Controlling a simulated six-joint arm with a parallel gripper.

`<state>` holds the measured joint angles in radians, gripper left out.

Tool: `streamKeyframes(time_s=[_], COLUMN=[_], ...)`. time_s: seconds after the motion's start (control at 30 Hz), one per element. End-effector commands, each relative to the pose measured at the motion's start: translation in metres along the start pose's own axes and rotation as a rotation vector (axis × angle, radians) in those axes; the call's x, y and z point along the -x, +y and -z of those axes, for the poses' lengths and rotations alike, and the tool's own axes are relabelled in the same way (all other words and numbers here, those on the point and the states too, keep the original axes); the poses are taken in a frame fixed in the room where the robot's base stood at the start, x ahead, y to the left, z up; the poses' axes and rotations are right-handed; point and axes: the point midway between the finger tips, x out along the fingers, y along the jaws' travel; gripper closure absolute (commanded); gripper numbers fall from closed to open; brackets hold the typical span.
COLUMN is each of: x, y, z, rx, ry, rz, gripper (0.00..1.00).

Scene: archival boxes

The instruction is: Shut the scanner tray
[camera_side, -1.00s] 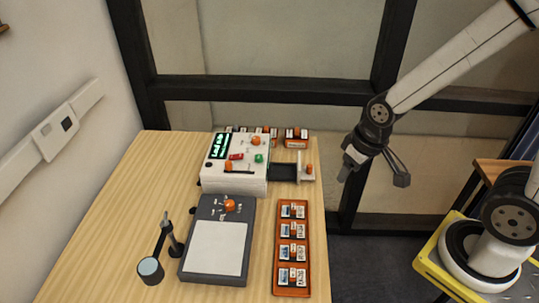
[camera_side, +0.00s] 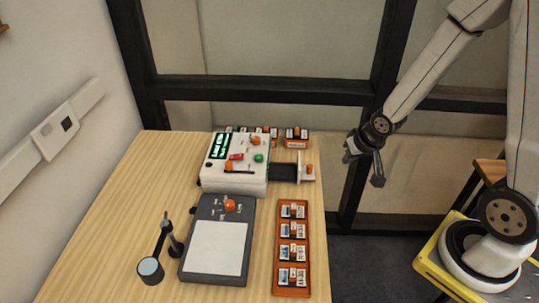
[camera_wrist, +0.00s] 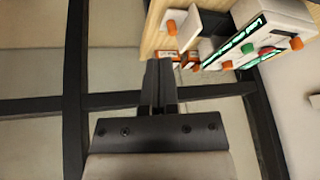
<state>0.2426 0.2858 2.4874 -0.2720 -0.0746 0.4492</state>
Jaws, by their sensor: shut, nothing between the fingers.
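The scanner (camera_side: 232,180) is a white box with a green-lit display at the back of the table. Its dark tray (camera_side: 284,171) sticks out to the right, with a white front plate (camera_side: 306,172) and an orange knob. The scanner (camera_wrist: 292,16) also shows upper right in the wrist view, where the tray's white front plate (camera_wrist: 184,34) and orange knob (camera_wrist: 172,27) are at the top. My gripper (camera_side: 378,181) is right of the tray, past the table's right edge, apart from it. In the wrist view my gripper (camera_wrist: 158,64) is shut and empty.
An orange slide holder (camera_side: 292,285) lies at the table's front right. A grey light pad (camera_side: 217,248) and a magnifier on a stand (camera_side: 151,270) are left of it. Small orange boxes (camera_side: 296,138) stand behind the scanner. Dark window bars are behind the table.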

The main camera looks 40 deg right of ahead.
Motion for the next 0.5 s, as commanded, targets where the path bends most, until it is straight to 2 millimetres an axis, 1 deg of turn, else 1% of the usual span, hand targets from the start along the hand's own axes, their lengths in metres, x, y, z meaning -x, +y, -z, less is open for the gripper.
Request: streamKeyframes(time_s=[0.03,0.2,0.3,0.5], x=[-0.011,-0.037,-0.049,-0.059], y=[0.010,0.033,0.042,0.051], z=[0.003,0.011,0.012,0.013], rx=[-0.057,-0.239,-0.327,-0.426], ry=[0.017,0.086,0.113,0.139], rz=[0.005,0.064,0.105,0.158], gripper=[1.00,1.00,1.00,1.00])
